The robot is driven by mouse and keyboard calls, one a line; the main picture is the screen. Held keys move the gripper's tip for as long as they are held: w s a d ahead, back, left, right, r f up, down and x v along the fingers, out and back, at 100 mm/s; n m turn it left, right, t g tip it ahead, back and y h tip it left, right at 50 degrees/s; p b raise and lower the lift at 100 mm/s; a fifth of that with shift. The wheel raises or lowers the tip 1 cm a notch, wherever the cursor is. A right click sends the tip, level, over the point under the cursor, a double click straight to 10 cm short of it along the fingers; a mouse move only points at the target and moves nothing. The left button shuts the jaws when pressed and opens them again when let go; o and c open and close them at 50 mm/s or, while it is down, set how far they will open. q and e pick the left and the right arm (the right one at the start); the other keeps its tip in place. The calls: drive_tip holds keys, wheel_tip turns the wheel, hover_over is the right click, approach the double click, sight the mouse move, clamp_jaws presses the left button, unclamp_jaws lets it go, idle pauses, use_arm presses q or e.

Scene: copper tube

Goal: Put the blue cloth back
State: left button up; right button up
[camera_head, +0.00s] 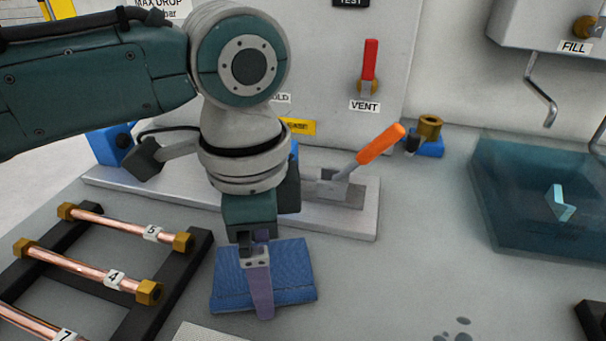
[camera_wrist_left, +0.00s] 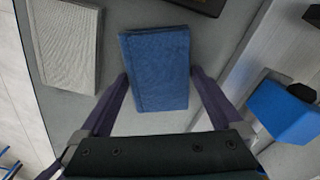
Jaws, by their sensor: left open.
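The blue cloth (camera_head: 292,272) is a folded, flat square on the grey bench top, in front of the metal plate with the orange lever. It also shows in the left wrist view (camera_wrist_left: 157,68), at the upper middle. My left gripper (camera_head: 262,310) is directly over the cloth, pointing down, and hides part of it. In the left wrist view its two fingers (camera_wrist_left: 163,88) are spread, with the cloth between and beyond them. I cannot tell whether a finger touches it. My right gripper is not in view.
A rack of copper tubes (camera_head: 110,275) with brass ends lies left of the cloth. A light grey folded cloth (camera_wrist_left: 67,45) lies beside the blue one. The orange lever (camera_head: 381,143) rises behind. A water tank (camera_head: 520,240) stands at right. The bench between cloth and tank is mostly clear.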

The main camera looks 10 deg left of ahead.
use_arm(q)
wheel_tip(320, 180, up, 12)
drive_tip(key=p, duration=0.2)
drive_tip(key=shift+r, duration=0.15)
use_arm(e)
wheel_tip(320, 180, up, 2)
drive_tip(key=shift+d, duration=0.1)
